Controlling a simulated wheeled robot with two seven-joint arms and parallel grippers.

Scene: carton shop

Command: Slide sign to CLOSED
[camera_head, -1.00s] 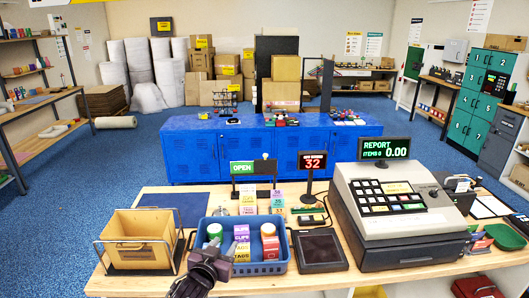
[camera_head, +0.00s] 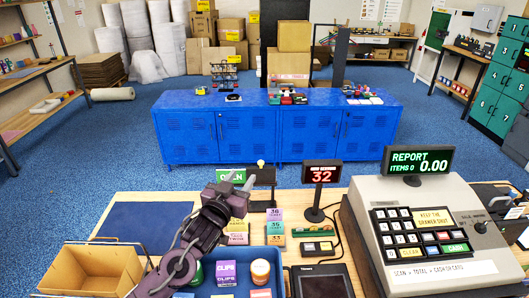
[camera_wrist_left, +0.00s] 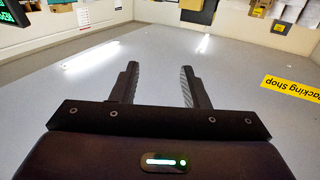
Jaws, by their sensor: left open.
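The sign stands at the back of the counter in the head view. Its left half is a green OPEN panel (camera_head: 231,175), partly covered by my gripper. Its right half is a dark panel (camera_head: 263,176) with a pale round knob (camera_head: 261,163) above it. My left gripper (camera_head: 239,181) is raised in front of the OPEN panel, left of the knob. In the left wrist view its two fingers (camera_wrist_left: 160,85) are spread with nothing between them. Whether it touches the sign cannot be told. My right gripper is not in view.
A blue basket (camera_head: 262,278) of small cartons and a tan bin (camera_head: 90,268) stand at the front. A red number display (camera_head: 322,174) and the cash register (camera_head: 425,225) stand right of the sign. A blue mat (camera_head: 150,222) lies clear at left.

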